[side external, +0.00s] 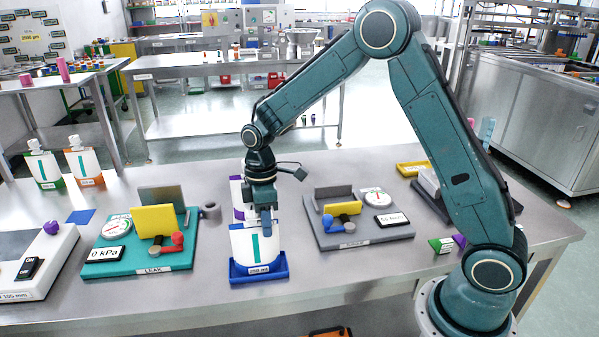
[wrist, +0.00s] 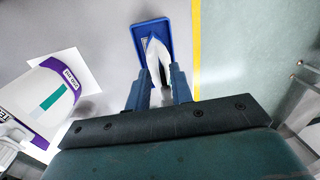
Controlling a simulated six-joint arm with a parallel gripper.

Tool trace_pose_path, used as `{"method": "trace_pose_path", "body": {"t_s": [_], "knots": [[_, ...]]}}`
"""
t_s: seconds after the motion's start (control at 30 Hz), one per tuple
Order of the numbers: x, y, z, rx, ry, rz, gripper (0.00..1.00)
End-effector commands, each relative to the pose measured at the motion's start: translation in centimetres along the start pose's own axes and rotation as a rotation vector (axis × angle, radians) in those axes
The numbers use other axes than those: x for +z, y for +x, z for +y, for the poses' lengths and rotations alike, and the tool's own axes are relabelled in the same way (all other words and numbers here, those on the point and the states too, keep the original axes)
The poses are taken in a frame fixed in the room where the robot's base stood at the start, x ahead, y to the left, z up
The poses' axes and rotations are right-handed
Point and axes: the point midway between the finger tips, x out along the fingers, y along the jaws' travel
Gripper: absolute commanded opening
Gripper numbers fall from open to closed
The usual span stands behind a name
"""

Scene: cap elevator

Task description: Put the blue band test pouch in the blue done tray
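The white pouch (side external: 256,243) with a teal strip stands upright at the blue tray (side external: 259,277) near the table's front edge. Its lower end is behind the tray's front wall, where any blue band is hard to make out. My gripper (side external: 265,218) is directly above the pouch, fingers pointing down at its top, which they hide. In the wrist view, the pouch (wrist: 158,60) is seen edge-on between my two fingers (wrist: 160,85), with the blue tray (wrist: 139,31) beneath. Whether the fingers press on it or stand just clear is unclear.
A purple-banded pouch (side external: 237,190) stands close behind. The teal leak station (side external: 100,268) is to the left and a grey station (side external: 335,240) to the right. Orange- (side external: 86,165) and green-banded (side external: 43,168) pouches stand at the back left. The front edge is close to the tray.

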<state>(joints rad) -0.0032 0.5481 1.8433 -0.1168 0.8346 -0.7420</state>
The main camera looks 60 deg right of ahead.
Motion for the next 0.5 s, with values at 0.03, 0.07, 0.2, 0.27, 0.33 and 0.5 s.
{"method": "trace_pose_path", "body": {"t_s": [0.03, 0.07, 0.2, 0.27, 0.33, 0.5], "knots": [[0.01, 0.00, 0.00, 0.000, 0.000, 0.000, 0.33], [0.01, 0.00, 0.00, 0.000, 0.000, 0.000, 0.39], [0.01, -0.01, 0.00, 0.000, 0.000, 0.000, 0.41], [0.01, -0.01, 0.00, 0.000, 0.000, 0.000, 0.41], [0.01, -0.02, 0.00, 0.000, 0.000, 0.000, 0.41], [-0.01, -0.35, -0.02, 0.001, 0.000, 0.001, 0.41]]}}
